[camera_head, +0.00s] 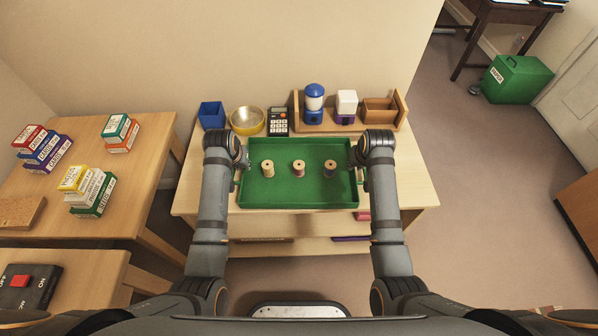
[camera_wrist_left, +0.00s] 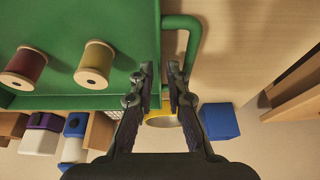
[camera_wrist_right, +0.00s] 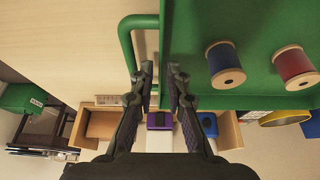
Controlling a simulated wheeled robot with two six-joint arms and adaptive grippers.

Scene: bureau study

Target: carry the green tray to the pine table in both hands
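The green tray (camera_head: 300,198) rests on the pale wood table below my arms. Three thread spools stand in it: a tan one (camera_head: 268,169), a dark red one (camera_head: 299,169) and a blue one (camera_head: 330,168). My left gripper (camera_wrist_left: 162,72) is at the tray's left side wall, by the left handle (camera_wrist_left: 190,35). My right gripper (camera_wrist_right: 161,72) is at the opposite side wall, by the right handle (camera_wrist_right: 124,45). Both show a narrow gap between their fingers, roughly in line with the wall. The fingers partly cover the handles; contact with the tray is unclear.
Behind the tray stand a blue cup (camera_head: 212,115), a yellow bowl (camera_head: 247,121), a calculator (camera_head: 278,122) and a wooden rack (camera_head: 400,110) of containers. Another wooden table (camera_head: 75,140) with card boxes is at left. Open floor (camera_head: 470,190) lies at right, with a green bin (camera_head: 517,80) beyond.

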